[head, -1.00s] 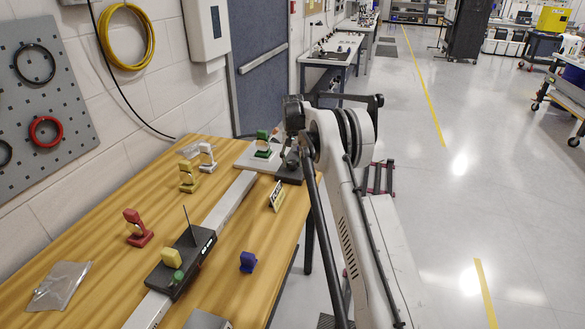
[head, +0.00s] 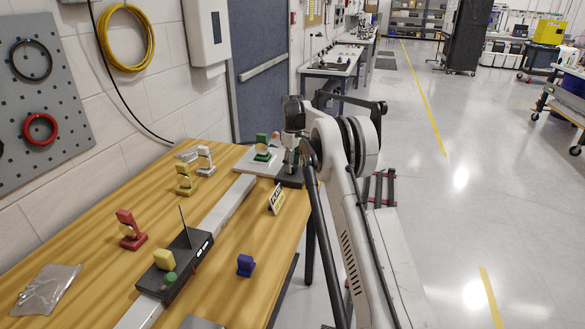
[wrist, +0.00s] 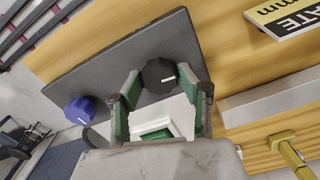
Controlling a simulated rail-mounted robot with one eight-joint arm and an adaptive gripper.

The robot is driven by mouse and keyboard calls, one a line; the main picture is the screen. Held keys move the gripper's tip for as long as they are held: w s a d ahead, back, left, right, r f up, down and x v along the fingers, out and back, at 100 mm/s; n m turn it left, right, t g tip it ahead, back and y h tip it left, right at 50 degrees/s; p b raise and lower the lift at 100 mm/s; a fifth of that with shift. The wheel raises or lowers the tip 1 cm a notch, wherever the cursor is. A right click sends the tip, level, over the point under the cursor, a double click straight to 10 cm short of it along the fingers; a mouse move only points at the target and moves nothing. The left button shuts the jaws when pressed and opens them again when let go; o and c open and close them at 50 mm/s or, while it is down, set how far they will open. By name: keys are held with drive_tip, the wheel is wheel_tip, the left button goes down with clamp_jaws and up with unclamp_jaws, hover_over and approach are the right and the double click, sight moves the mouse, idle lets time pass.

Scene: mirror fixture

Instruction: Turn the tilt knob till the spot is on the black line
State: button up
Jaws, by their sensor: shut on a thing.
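In the wrist view my gripper (wrist: 160,78), with green-padded fingers, is shut on a black knob (wrist: 159,72) with a white mark line. The knob stands on a dark plate (wrist: 120,62). A blue knob (wrist: 80,109) with a white mark sits on the same plate, left of my fingers. In the head view my gripper (head: 290,166) is at the far end of the bench and its fingers are too small to make out. A black box (head: 172,283) with a thin upright plate (head: 185,226) stands on the rail. I cannot make out a spot or black line.
A green mount (head: 262,147) stands beside my gripper, with a lettered sign (head: 276,198) nearer. Yellow (head: 186,180), white (head: 205,160), red (head: 130,230) and blue (head: 245,265) mounts stand on the wooden bench (head: 85,240). A pale rail (head: 228,205) runs along it.

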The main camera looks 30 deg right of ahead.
drive_tip(key=n+b, duration=0.1)
drive_tip(key=n, duration=0.6)
idle(0.5)
drive_tip(key=o, duration=1.1)
wheel_tip(320, 180, up, 12)
drive_tip(key=shift+r, duration=0.1)
idle(0.3)
